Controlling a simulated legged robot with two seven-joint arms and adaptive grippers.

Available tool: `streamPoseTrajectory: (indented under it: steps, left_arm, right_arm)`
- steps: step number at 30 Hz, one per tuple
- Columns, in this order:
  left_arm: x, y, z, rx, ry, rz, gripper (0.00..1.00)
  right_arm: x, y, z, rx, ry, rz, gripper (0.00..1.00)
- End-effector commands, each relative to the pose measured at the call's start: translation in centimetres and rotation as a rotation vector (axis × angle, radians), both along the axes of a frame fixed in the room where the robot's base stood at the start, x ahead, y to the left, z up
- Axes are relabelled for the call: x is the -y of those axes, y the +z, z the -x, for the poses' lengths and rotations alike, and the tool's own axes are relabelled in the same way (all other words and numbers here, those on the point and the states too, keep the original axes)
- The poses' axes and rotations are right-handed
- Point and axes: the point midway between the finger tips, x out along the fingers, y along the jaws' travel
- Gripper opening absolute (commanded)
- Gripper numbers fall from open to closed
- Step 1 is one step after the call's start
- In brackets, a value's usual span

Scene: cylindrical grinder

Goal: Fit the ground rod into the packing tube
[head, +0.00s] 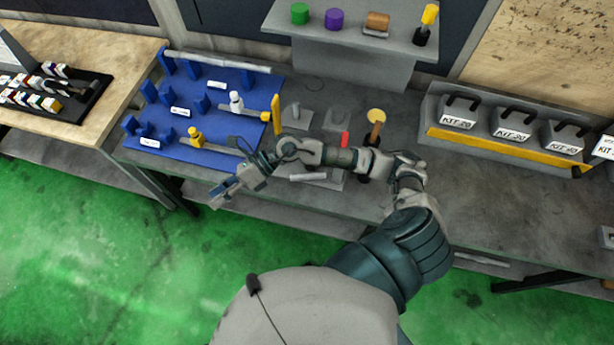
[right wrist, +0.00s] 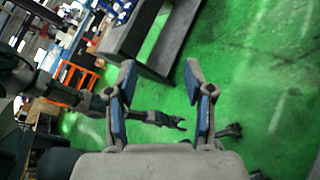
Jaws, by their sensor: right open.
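A long grey rod (head: 215,61) lies across blue supports at the back of the blue mat (head: 215,125). I cannot tell for sure that it is the ground rod. No packing tube can be made out with certainty. My right gripper (head: 222,193) is off the front edge of the bench, in front of the mat and apart from the rod. The right wrist view shows its two fingers (right wrist: 160,75) spread with nothing between them. My left gripper (right wrist: 178,123) shows small beyond them in that view, its jaw state unclear; it is not in the head view.
A raised shelf (head: 350,50) holds coloured cylinders. A wooden table (head: 85,45) with a black tray stands left. The green floor in front is clear.

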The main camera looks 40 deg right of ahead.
Motion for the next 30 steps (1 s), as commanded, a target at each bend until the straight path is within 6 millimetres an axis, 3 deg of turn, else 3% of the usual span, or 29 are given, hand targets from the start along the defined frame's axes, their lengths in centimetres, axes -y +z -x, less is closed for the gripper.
streamPoseTrajectory:
  steps: [3,5,6,9,12,17,30]
  left_arm:
    - [-0.6,0.0,0.0,0.0,0.0,-0.007,0.55]
    - [-0.9,0.0,0.0,-0.001,0.0,-0.01,0.55]
    - [-1.0,0.0,0.0,-0.001,0.0,-0.011,0.55]
    - [-1.1,0.0,0.0,-0.001,0.001,-0.013,0.55]
    - [-1.0,0.0,0.0,-0.001,0.001,-0.013,0.55]
    - [-0.3,0.2,0.0,-0.001,0.003,-0.004,0.55]
    - [-0.5,1.4,0.0,-0.001,0.001,-0.006,0.55]
  right_arm:
    - [7.3,-6.1,-1.5,0.128,0.139,0.484,0.53]
    - [12.0,-8.1,-2.4,0.149,0.182,0.707,0.53]
    - [15.2,-8.8,-3.0,0.152,0.2,0.838,0.53]
    - [21.9,-9.2,-4.1,0.13,0.221,1.096,0.53]
    - [25.9,-8.8,-4.5,0.102,0.225,1.246,0.53]
    - [27.4,-9.7,-4.4,0.079,0.23,1.313,0.53]
    - [27.0,-18.9,-4.1,0.082,0.23,1.307,0.53]
